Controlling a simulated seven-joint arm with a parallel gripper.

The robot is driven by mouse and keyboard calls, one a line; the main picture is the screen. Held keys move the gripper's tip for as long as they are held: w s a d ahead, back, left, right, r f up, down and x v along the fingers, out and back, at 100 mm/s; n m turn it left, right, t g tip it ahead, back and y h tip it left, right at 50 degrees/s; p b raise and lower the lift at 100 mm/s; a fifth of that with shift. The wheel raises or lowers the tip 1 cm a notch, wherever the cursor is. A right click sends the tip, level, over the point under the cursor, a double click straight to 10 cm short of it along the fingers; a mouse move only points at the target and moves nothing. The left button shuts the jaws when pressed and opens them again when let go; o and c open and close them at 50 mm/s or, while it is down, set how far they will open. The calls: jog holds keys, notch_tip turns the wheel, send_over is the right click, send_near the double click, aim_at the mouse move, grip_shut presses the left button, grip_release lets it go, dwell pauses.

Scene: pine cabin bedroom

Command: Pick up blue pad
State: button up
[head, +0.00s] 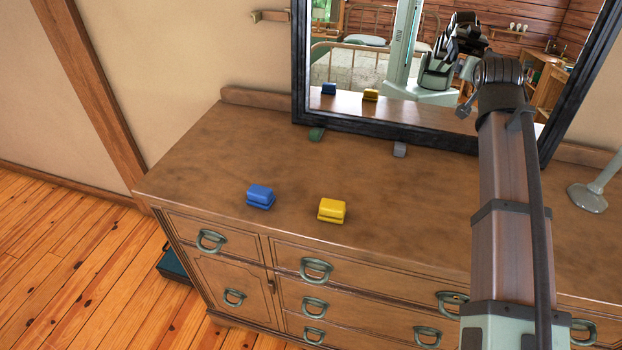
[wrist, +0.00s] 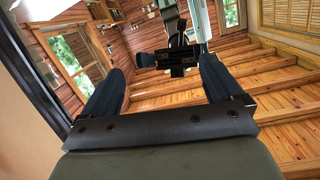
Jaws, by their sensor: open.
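The blue pad (head: 260,196) is a small, block-like piece with rounded edges. It lies on the wooden dresser top (head: 225,150), left of the middle and near the front edge, with nothing touching it. My gripper shows in the wrist view (wrist: 162,70) with its two dark fingers spread apart and nothing between them. The wrist view faces the room and the plank floor, so the pad is not in it. In the head view my arm rises at the right, well away from the pad, and the fingers cannot be made out directly.
A similar yellow pad (head: 332,210) lies just right of the blue one. A black-framed mirror (head: 420,128) stands behind, reflecting both pads. A lamp-like stand (head: 588,198) is at the right. The dresser's left end is clear.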

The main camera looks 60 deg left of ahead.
jog(key=s+a+f+g, duration=0.2)
jog(key=s+a, duration=0.2)
jog(key=s, duration=0.4)
jog(key=s+a+f+g, duration=0.1)
jog(key=s+a+f, duration=0.15)
jog(key=s, duration=0.45)
jog(key=n+g+h, duration=0.1)
jog(key=g+h, duration=0.3)
jog(key=h, duration=0.2)
send_near(259, 190)
jog(key=x, duration=0.4)
jog(key=shift+d+f, duration=0.1)
jog(key=shift+f, duration=0.35)
jog(key=shift+x, duration=2.85)
jog(key=shift+w, duration=0.1)
jog(key=shift+c, duration=0.2)
jog(key=c, duration=1.1)
